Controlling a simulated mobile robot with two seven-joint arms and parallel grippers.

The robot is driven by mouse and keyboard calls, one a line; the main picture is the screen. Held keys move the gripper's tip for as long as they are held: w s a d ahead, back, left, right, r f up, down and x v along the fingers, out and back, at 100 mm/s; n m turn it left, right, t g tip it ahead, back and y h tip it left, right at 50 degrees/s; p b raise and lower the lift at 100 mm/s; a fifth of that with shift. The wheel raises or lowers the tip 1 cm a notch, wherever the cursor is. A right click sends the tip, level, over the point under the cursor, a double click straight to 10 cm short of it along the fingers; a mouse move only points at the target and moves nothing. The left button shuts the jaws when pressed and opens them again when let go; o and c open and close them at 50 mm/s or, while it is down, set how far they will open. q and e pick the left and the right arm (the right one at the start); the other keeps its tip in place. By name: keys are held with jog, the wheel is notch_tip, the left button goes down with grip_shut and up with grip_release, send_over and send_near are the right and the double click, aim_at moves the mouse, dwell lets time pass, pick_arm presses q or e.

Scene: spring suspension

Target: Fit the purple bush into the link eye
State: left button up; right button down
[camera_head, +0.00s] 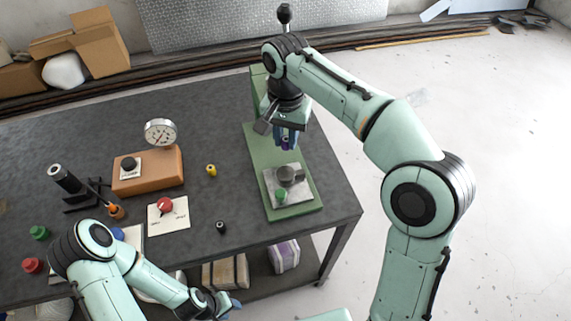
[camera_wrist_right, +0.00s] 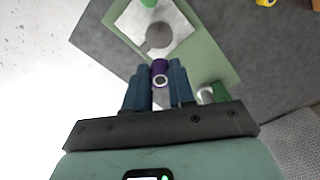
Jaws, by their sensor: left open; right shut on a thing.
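The purple bush (camera_wrist_right: 159,67) is between the blue fingertips of my right gripper (camera_wrist_right: 160,84) in the right wrist view. A pale ring with a dark centre shows at its near end. In the head view my right gripper (camera_head: 286,137) is above the green base, with a little purple between its fingers. A grey round metal piece (camera_head: 287,174), which looks like the link eye, sits on a pale plate; it also shows in the right wrist view (camera_wrist_right: 159,36). The bush appears apart from it. My left gripper (camera_head: 226,305) is open at the table's front edge; its fingertips are partly hidden.
The green press base (camera_head: 258,157) bears the pale plate and a green knob (camera_head: 280,194). A yellow piece (camera_head: 211,170) and a black piece (camera_head: 221,227) stand left of it. An orange block (camera_head: 148,172) with a dial gauge (camera_head: 160,132) is further left.

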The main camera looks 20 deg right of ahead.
aim_at(287, 150)
jog(key=f, duration=0.3)
jog(key=f+b, duration=0.1)
jog(key=f, duration=0.1)
jog(key=shift+s+f, duration=0.35)
jog(key=shift+s, duration=0.05)
jog(key=shift+w+f, duration=0.2)
jog(key=shift+f, duration=0.25)
notch_tip(287, 150, down, 4)
jog(key=shift+w+r+b, duration=0.1)
jog(key=shift+r+b, duration=0.1)
jog(key=shift+b, duration=0.15)
jog(key=shift+f, duration=0.25)
pick_arm(q)
jog(key=s+f, duration=0.3)
jog(key=shift+s, duration=0.2)
pick_arm(e)
jog(key=shift+r, duration=0.1)
jog(key=c, duration=1)
grip_release()
jog(key=shift+o, duration=0.2)
